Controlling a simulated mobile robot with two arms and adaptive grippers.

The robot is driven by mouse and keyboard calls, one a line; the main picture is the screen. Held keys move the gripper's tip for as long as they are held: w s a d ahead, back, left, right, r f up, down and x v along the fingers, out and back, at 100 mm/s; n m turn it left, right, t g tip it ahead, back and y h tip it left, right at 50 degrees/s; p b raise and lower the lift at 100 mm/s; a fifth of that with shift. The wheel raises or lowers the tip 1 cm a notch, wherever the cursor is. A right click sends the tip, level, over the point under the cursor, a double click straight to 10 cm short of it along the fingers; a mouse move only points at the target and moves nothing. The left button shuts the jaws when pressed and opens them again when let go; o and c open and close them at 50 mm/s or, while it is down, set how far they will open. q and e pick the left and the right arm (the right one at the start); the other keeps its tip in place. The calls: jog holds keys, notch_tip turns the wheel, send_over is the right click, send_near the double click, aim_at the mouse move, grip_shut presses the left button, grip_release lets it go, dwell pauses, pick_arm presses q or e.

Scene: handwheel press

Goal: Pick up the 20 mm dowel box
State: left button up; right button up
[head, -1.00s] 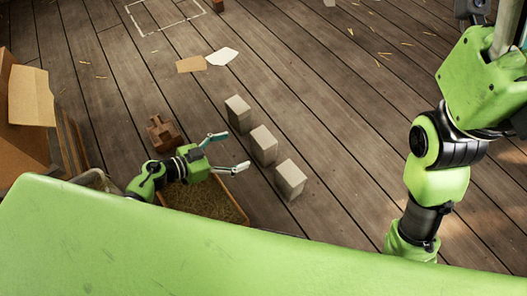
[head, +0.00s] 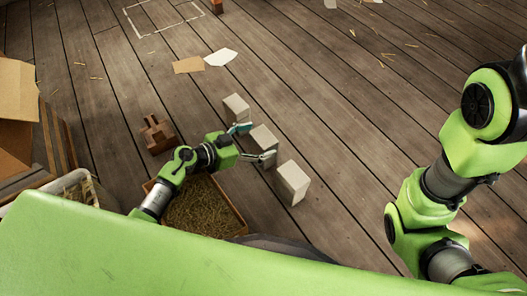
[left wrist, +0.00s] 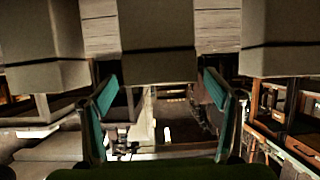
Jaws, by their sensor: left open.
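Three similar pale grey boxes stand in a row on the plank floor: a far one (head: 236,106), a middle one (head: 264,137) and a near one (head: 293,181). I see no readable label showing which is the 20 mm dowel box. My left gripper (head: 261,143) is open, its fingertips on either side of the middle box. In the left wrist view, the middle box (left wrist: 157,42) lies ahead between the spread teal fingers (left wrist: 160,90), with a neighbouring box to each side. I cannot tell whether the fingers touch it. My right gripper is out of view.
A straw-filled tray (head: 242,228) lies below my left arm. A brown wooden block (head: 157,134) stands left of the boxes, and cardboard (head: 15,90) is at the far left. Paper sheets (head: 220,57) lie beyond. The floor right of the boxes is clear.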

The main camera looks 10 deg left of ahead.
pick_arm(q)
jog(key=shift+b+x, duration=0.7)
jog(key=shift+x, duration=0.6)
jog(key=c, duration=2)
jog(key=shift+o, duration=0.2)
jog(key=shift+r, duration=0.1)
